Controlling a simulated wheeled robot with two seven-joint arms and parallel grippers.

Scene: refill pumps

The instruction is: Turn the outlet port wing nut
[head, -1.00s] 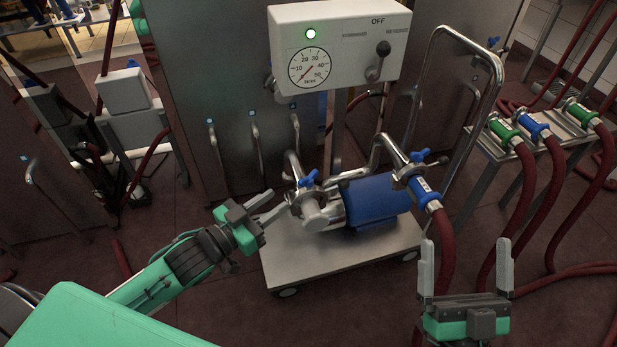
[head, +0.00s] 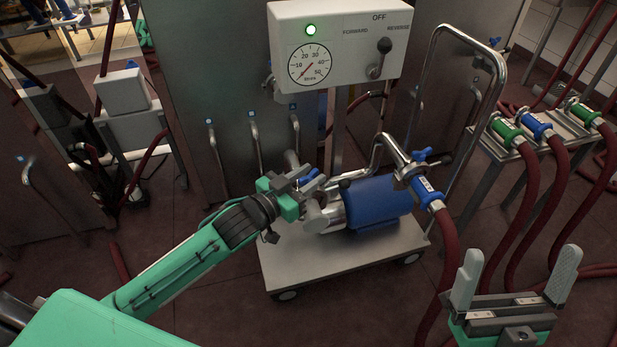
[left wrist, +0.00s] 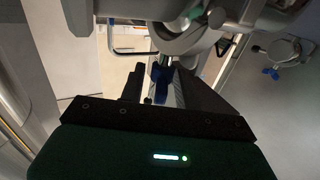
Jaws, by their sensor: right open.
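The pump (head: 375,205) has a blue motor body and sits on a steel cart. A blue wing nut (head: 309,177) is on the clamp at its left port, partly hidden by my left gripper (head: 308,183). In the left wrist view the blue nut (left wrist: 160,84) shows between the fingers of the left gripper (left wrist: 160,90), which look apart; contact is not clear. Another blue wing nut (head: 422,155) is on the right pipe's clamp, above the blue-collared hose coupling (head: 426,190). My right gripper (head: 513,285) is open and empty at the lower right.
The control box (head: 338,45) with gauge, green light and lever stands above the pump. The cart's steel plate (head: 330,257) is bare in front. A bent handle rail (head: 497,85) rises at its right. Red hoses (head: 522,190) hang from a rack at the right.

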